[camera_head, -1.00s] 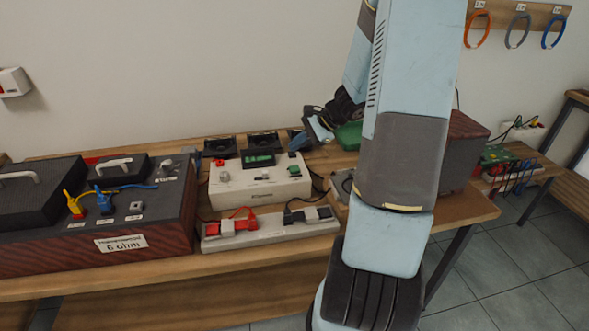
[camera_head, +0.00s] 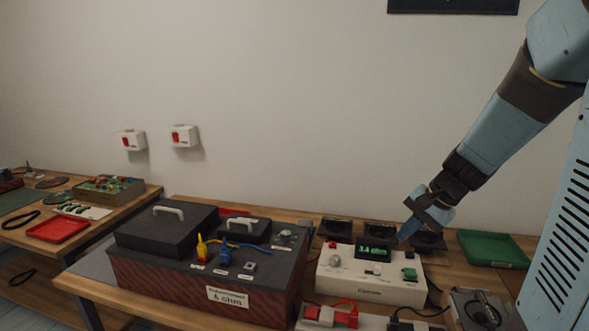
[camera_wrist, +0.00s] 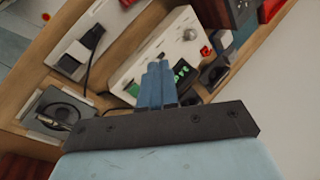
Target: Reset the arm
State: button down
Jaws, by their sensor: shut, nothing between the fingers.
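My gripper (camera_head: 408,232) is at the right of the head view, at the end of my light blue arm. It points down and to the left, above the right part of a white meter box (camera_head: 355,284) with a lit green display. Its fingers are shut and hold nothing. In the wrist view the blue fingers (camera_wrist: 156,84) are together in front of the same white box (camera_wrist: 186,38) and its green display. I cannot tell the exact gap between the fingertips and the box.
A dark box (camera_head: 158,283) labelled 6 ohm stands left of the meter. Black round units (camera_head: 379,234) stand behind the meter, and a green tray (camera_head: 493,249) lies at the right. A second table (camera_head: 20,238) is at far left. The air above the benches is clear.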

jog(key=s+a+r+n+t+h, duration=0.1)
jog(key=s+r+n, duration=0.3)
jog(key=s, duration=0.4)
jog(key=s+a+r+n+t+h, duration=0.1)
jog(key=s+r+n+h, duration=0.2)
jog(key=s+r, duration=0.4)
jog(key=shift+s+a+r+n+t+h, duration=0.3)
jog(key=shift+s+n+t+h, duration=0.1)
jog(key=shift+s+n, duration=0.3)
